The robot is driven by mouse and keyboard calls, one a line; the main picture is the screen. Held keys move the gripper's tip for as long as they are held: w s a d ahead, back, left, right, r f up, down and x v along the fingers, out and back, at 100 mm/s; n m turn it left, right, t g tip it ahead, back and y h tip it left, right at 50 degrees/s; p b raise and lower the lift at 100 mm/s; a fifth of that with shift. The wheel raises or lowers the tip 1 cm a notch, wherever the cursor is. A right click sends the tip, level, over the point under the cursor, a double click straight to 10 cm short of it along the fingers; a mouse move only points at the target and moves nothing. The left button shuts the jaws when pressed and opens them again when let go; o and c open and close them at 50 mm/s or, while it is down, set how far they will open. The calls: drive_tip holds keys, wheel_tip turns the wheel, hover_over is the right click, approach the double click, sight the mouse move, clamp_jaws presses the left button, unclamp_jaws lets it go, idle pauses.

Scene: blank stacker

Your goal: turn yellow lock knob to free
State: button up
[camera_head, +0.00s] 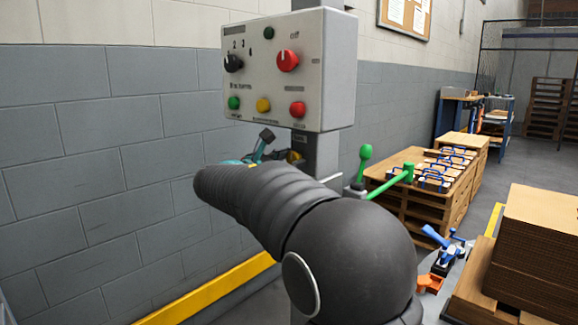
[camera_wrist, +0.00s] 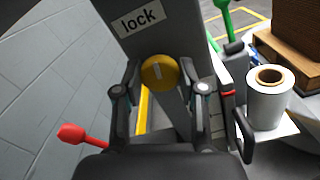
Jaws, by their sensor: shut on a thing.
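The yellow lock knob (camera_wrist: 159,74) is a round disc with a pale, nearly upright line on its face. It sits on a dark grey post (camera_wrist: 163,38) below a white label (camera_wrist: 138,19) reading "lock". My gripper (camera_wrist: 160,67) has one finger on each side of the knob, with the fingertips closed on its rim. In the head view my gripper (camera_head: 268,148) is mostly hidden behind my arm, beside the post under the control box. The knob cannot be made out clearly there.
A grey control box (camera_head: 290,75) with knobs and buttons hangs above. Green levers (camera_head: 365,155) stand right of the post. In the wrist view, a red-tipped lever (camera_wrist: 78,134) is at left and a white roll (camera_wrist: 266,105) at right. A block wall (camera_head: 95,150) closes the left side.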

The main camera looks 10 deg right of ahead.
drive_tip(key=m+b, duration=0.4)
drive_tip(key=shift+f, duration=0.3)
drive_tip(key=m+b, duration=0.4)
drive_tip(key=m, duration=0.1)
drive_tip(key=m+b, duration=0.2)
drive_tip(key=m, duration=0.1)
drive_tip(key=shift+r, duration=0.15)
drive_tip(key=shift+r+m, duration=0.1)
drive_tip(key=shift+m, duration=1.7)
drive_tip(key=o, duration=1.1)
drive_tip(key=shift+o, duration=0.2)
drive_tip(key=v, duration=1.2)
